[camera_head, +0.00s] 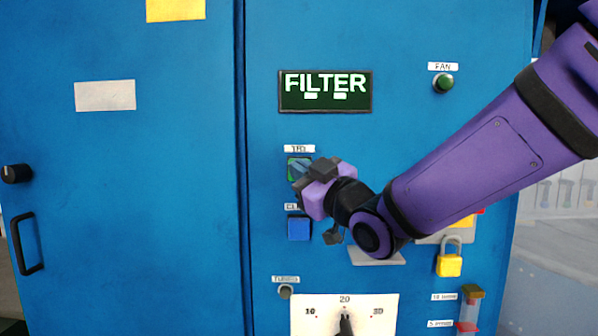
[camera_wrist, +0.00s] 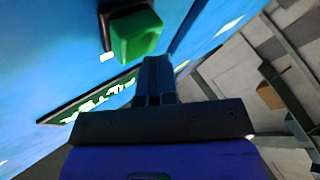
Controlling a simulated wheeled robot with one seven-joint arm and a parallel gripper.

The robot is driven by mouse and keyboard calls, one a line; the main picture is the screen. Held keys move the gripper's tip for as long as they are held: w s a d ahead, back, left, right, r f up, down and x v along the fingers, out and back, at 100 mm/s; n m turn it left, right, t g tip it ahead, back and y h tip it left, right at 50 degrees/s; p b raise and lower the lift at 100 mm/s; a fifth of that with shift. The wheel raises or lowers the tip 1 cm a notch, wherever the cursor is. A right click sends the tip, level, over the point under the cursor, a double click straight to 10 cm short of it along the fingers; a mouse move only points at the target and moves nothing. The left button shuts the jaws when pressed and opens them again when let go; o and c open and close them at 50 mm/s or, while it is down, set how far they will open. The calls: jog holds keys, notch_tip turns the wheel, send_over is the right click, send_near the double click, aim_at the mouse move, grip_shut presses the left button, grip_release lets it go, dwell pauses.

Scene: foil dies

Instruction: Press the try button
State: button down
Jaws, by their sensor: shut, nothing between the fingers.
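The try button is a square green button (camera_head: 292,161) on the blue cabinet front, under a small white label whose text is hard to read. In the head view my gripper (camera_head: 297,172) covers most of it. In the wrist view the green button (camera_wrist: 136,38) stands out from a dark frame. The fingers of my gripper (camera_wrist: 156,65) are shut and empty, with their tips close beside the button's lower right edge. I cannot tell whether they touch it or whether the button is pushed in.
A blue square button (camera_head: 298,229) sits just below. A display reading FILTER (camera_head: 325,102) is above, and a round green FAN button (camera_head: 443,84) is at upper right. A dial plate (camera_head: 377,318), a yellow padlock (camera_head: 449,265) and a small ledge (camera_head: 374,258) are lower down.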

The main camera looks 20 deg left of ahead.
jog(key=shift+w+a, duration=0.1)
jog(key=shift+w, duration=0.45)
dwell(0.6)
jog(key=shift+s, duration=0.2)
jog(key=shift+s+d, duration=0.2)
jog(key=shift+s, duration=0.55)
jog(key=s, duration=0.2)
jog(key=s+d, duration=0.1)
jog(key=s, duration=0.1)
jog(key=shift+s+d, duration=0.1)
jog(key=shift+s, duration=0.3)
dwell(0.6)
